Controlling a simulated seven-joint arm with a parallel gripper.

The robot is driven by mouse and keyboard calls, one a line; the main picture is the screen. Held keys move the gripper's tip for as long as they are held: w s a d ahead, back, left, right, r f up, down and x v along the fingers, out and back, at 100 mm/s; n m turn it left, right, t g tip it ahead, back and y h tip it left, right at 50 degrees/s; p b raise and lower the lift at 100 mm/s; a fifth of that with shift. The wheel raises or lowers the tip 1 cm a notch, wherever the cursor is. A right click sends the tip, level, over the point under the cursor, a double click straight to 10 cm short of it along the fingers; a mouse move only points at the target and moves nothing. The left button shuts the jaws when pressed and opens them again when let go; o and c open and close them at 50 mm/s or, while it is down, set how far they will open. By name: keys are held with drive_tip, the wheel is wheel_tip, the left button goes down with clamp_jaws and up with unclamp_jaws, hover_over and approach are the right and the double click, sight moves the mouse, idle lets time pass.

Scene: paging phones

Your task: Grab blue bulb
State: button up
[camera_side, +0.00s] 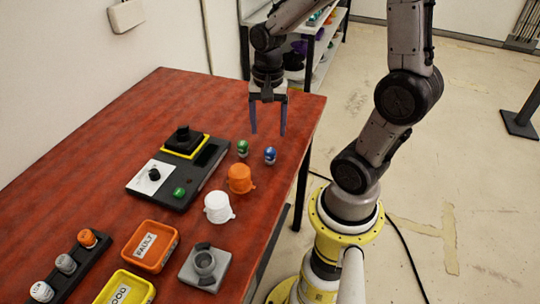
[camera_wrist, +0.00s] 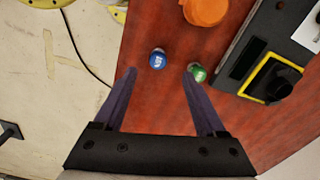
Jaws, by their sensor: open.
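The blue bulb (camera_side: 270,155) stands on the red table near its right edge in the side view. It also shows in the wrist view (camera_wrist: 157,59), ahead of the fingertips and between their lines, nearer the left finger. A green bulb (camera_side: 243,148) stands just left of it, and in the wrist view the green bulb (camera_wrist: 198,73) is close to the right fingertip. My gripper (camera_side: 268,131) is open and empty, pointing down above the table, behind the bulbs in the side view. In the wrist view my gripper (camera_wrist: 160,70) has its fingers wide apart.
An orange cup (camera_side: 240,179) and a white cup (camera_side: 218,207) stand in front of the bulbs. A black test box (camera_side: 178,173) lies to the left. An orange FAULT tray (camera_side: 151,246), a yellow GOOD tray (camera_side: 125,289) and a grey fixture (camera_side: 204,267) are nearer the camera.

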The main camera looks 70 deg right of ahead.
sight(270, 150)
wheel_tip(270, 150, down, 3)
drive_tip(key=shift+r, duration=0.15)
drive_tip(key=f, duration=0.4)
drive_tip(key=shift+s+d, duration=0.1)
drive_tip(key=shift+d, duration=0.25)
drive_tip(key=shift+f, duration=0.6)
drive_tip(key=shift+c, duration=0.2)
clamp_jaws()
